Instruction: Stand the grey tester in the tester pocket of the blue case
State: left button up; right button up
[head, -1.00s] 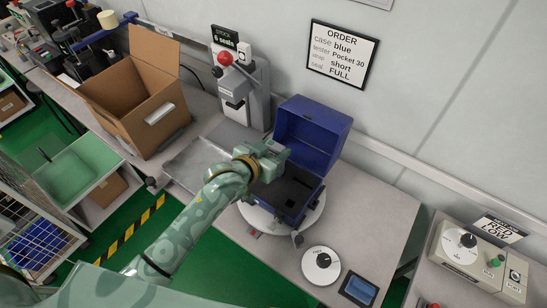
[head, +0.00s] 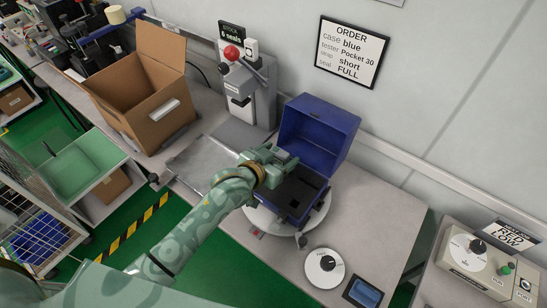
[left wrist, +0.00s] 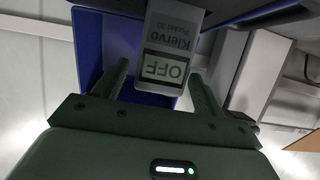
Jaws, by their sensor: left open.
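The blue case (head: 318,138) stands open on a round white turntable, its lid up at the back. Its dark insert (head: 296,192) has square openings. My left gripper (head: 281,167) is over the left part of the case, jaws open. In the left wrist view the grey tester (left wrist: 175,25), marked Klervo Pocket 30 with a screen reading OFF, lies between the two spread fingers (left wrist: 158,76). Its far end runs out of that picture, so I cannot tell how deep it sits in the pocket. In the head view my gripper hides it. My right gripper is not in view.
A seal press (head: 250,90) with a red knob stands behind left of the case. An open cardboard box (head: 135,95) is further left. The bench right of the case is clear.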

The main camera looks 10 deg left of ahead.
pick_arm(q)
jog(key=p+v, duration=0.3)
jog(key=v, duration=0.9)
